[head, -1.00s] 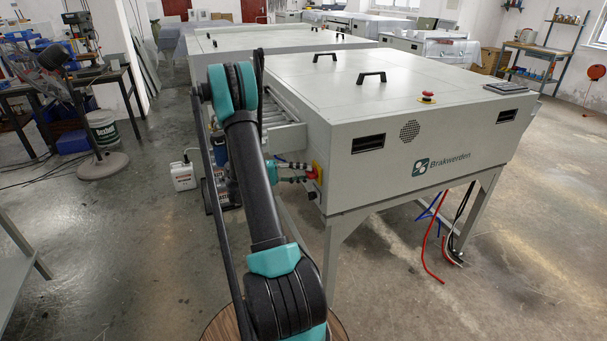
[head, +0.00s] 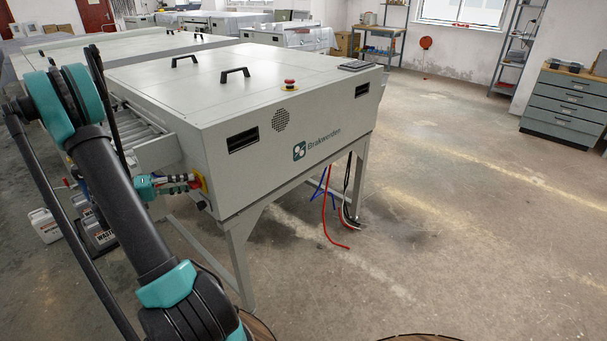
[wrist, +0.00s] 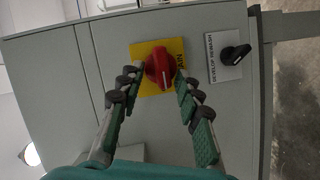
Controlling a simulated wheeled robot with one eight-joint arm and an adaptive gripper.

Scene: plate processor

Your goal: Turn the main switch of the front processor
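The main switch (wrist: 158,69) is a red knob on a yellow plate (wrist: 147,49), on the side of the front processor (head: 225,180). In the wrist view my gripper (wrist: 159,75) is open, with one finger at each side of the red knob. The fingertips are very close to it; contact cannot be made out.
A smaller black knob (wrist: 235,53) on a pale label sits beside the main switch. A red emergency button (head: 289,84) is on the processor's top. A roller conveyor (head: 137,125) lies behind my arm. Hoses (head: 330,225) hang to the floor. The floor at right is clear.

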